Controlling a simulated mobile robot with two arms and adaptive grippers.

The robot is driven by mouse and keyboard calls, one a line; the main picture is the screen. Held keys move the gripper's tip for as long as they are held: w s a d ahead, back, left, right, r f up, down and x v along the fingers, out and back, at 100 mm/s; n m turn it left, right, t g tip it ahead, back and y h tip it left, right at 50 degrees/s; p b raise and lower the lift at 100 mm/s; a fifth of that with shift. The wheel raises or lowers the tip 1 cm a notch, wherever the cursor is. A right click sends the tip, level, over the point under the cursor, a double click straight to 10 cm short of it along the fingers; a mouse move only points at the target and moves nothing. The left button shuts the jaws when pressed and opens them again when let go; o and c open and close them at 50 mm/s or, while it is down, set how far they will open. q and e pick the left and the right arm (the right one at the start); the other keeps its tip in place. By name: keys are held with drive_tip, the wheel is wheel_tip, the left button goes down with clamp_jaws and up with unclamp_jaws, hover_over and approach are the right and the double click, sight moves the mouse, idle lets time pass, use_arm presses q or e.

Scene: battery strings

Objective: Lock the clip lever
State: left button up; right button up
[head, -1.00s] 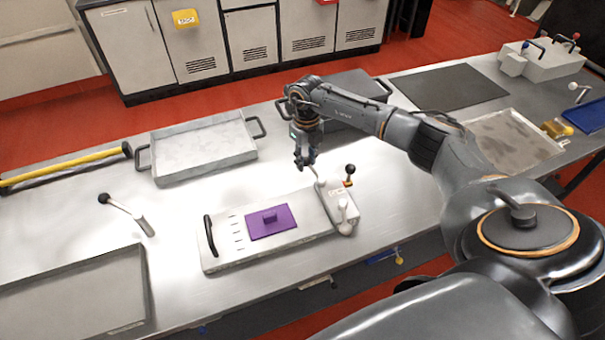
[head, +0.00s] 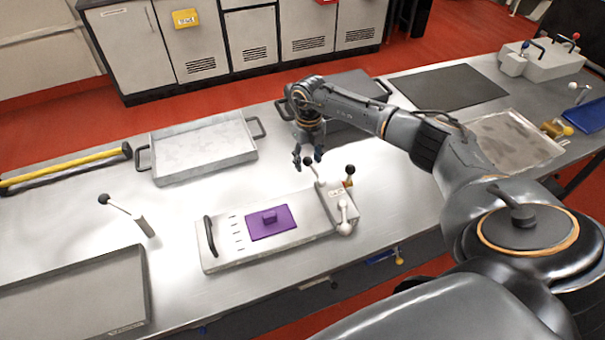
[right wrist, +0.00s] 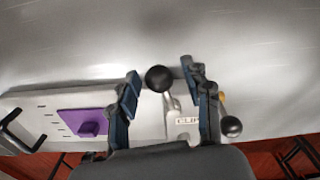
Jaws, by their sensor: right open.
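The clip lever, a pale arm with a black ball knob (head: 309,161), stands tilted on the right end of a grey fixture (head: 222,262). In the right wrist view, its knob (right wrist: 158,79) shows between the fingers, with the lever running down beside a "CLIP" label (right wrist: 187,121). My right gripper (head: 308,157) is open around the knob region, with a visible gap on both sides. It also shows in the right wrist view (right wrist: 163,83). I cannot tell the height of the fingertips over the knob. My left gripper is out of view.
A purple plate with a raised block (head: 280,224) lies on the fixture. A second black-knobbed lever (head: 350,170) stands just right of the clip lever. A grey tray (head: 205,172) sits behind left. Another levered post (head: 145,226) stands left.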

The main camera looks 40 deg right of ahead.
sight(308, 157)
drive_tip(key=shift+r+p, duration=2.55)
drive_tip(key=shift+r, duration=1)
drive_tip(key=shift+f, duration=0.1)
